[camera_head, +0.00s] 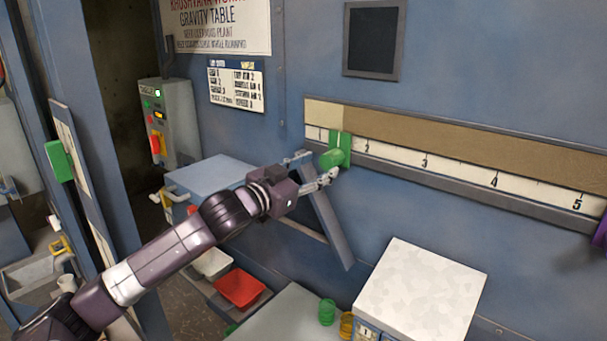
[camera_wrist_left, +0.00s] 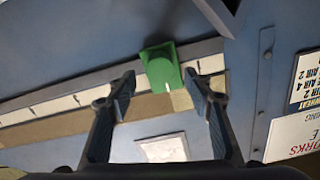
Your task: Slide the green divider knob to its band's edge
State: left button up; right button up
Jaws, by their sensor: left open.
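The green divider knob (camera_head: 332,159) sits on a numbered rail (camera_head: 455,172) on the blue wall, near the rail's left end. Above the rail runs a band, pale tan (camera_head: 327,115) at its left end and brown (camera_head: 450,137) further right. The knob is close to where the two colours meet. My left gripper (camera_head: 326,178) is open just in front of the knob. In the left wrist view the knob (camera_wrist_left: 161,68) shows between the two spread fingertips (camera_wrist_left: 160,79), with visible gaps on both sides. My right gripper is not in view.
A purple piece (camera_head: 600,233) shows at the rail's far right. Below are a white-topped box (camera_head: 420,290), a red bin (camera_head: 240,288) and a blue-topped cabinet (camera_head: 212,174). A control box (camera_head: 177,118) hangs at the left. The wall along the rail right of the knob looks clear.

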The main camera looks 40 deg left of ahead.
pick_arm(q)
jog(key=shift+s+a, duration=0.1)
jog(key=shift+s, duration=2.15)
